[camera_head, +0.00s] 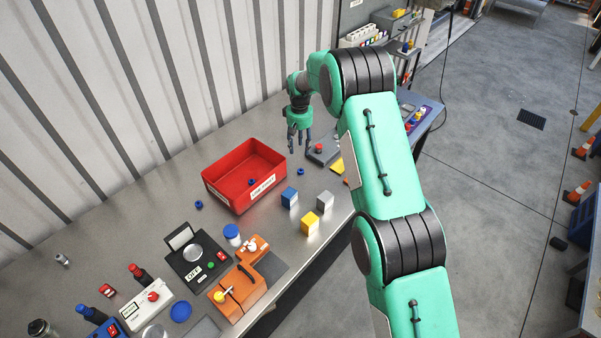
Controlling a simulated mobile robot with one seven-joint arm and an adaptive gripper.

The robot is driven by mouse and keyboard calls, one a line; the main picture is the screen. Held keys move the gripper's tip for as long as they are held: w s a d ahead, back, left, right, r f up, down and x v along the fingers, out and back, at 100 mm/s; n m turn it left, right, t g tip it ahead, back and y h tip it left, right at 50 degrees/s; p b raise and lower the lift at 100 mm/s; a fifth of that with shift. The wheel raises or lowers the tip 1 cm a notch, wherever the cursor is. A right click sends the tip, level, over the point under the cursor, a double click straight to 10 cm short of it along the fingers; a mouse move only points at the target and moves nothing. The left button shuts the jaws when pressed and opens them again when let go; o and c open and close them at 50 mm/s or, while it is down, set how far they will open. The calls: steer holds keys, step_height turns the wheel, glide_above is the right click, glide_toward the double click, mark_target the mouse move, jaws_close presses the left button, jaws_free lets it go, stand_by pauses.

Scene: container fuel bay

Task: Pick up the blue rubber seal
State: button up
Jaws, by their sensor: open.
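Several small blue items that look like rubber seals show in the head view. One blue seal (301,171) lies on the metal bench to the right of the red bin. My gripper (299,149) is open and empty, pointing down. In the picture it is just above the right-hand seal; its height over the bench is hard to tell.
A blue cube (289,197), a grey cube (324,200) and a yellow cube (309,223) stand right of the bin. A grey box with a red button (319,148) is close right of my gripper. A black scale (196,259) and orange device (238,290) are nearer.

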glide_above(301, 171)
steer(key=shift+w+a+f+p, duration=0.1)
steer(key=shift+a+f+p, duration=0.1)
steer(key=shift+f, duration=1.95)
steer(key=shift+w+a+f+p, duration=0.1)
steer(key=shift+f+p, duration=0.05)
steer(key=shift+f, duration=2)
steer(key=shift+f, duration=0.1)
steer(key=shift+d+f+p, duration=0.2)
steer(key=shift+f+p, duration=0.35)
steer(key=shift+f, duration=1.95)
steer(key=c, duration=0.9)
